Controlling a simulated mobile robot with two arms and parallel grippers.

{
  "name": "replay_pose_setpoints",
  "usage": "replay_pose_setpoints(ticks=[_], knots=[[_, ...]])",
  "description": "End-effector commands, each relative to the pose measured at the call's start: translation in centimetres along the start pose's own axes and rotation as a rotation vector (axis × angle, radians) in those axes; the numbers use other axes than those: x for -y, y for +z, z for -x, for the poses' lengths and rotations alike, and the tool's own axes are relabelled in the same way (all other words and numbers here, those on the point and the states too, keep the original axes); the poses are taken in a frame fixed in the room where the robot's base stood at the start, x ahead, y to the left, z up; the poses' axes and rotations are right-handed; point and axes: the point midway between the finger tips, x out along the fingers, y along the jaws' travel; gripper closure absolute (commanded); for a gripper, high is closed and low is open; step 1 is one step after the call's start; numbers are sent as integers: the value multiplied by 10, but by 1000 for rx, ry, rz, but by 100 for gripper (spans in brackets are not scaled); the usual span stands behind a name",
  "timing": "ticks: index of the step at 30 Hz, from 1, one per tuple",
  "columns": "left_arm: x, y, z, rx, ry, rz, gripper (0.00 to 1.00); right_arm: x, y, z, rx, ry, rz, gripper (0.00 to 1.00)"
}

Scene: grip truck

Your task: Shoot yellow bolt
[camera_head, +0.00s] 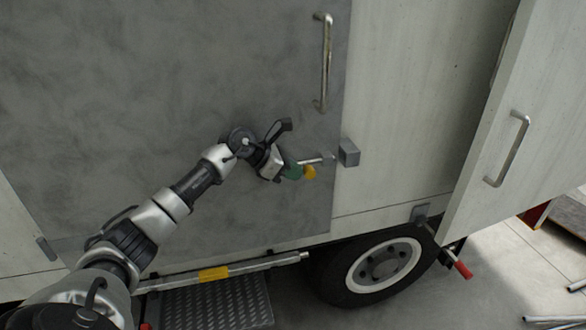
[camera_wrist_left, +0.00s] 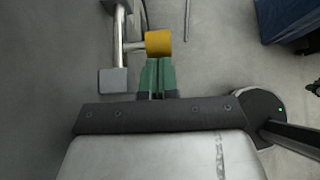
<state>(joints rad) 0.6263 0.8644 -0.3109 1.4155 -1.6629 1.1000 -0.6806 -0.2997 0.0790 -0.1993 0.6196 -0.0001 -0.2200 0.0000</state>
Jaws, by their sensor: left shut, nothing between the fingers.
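The yellow bolt knob (camera_head: 309,172) hangs below a short metal bolt rod (camera_head: 314,160) at the right edge of the grey door. The rod points right toward a grey block (camera_head: 348,152); I cannot tell whether it enters it. My left gripper (camera_head: 293,171) has green fingertips, shut and empty, close to the left side of the knob. In the left wrist view the knob (camera_wrist_left: 158,43) is just ahead of the fingertips (camera_wrist_left: 158,76), joined by a stem to the rod (camera_wrist_left: 120,42). I cannot tell whether they touch. My right gripper is not in view.
A vertical handle (camera_head: 325,62) is on the grey door (camera_head: 180,90) above the bolt. A white door (camera_head: 500,130) with its own handle (camera_head: 507,149) stands open at the right. A wheel (camera_head: 378,265) and a step (camera_head: 214,302) are below.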

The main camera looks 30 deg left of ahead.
Motion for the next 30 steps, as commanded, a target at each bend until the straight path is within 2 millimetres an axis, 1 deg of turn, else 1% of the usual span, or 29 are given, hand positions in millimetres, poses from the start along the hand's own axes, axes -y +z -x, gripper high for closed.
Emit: replay_pose_setpoints(ticks=[4,6,8,15,18,30], knots=[[0,0,0,0,0,0,100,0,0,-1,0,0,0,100],[0,2,-4,2,-1,-1,100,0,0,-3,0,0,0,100],[0,6,-11,3,-1,-1,100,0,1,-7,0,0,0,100],[0,29,-41,3,-2,-1,100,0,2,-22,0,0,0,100],[0,35,-47,2,-1,0,100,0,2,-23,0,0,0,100],[0,36,-49,0,0,1,100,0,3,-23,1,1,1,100]])
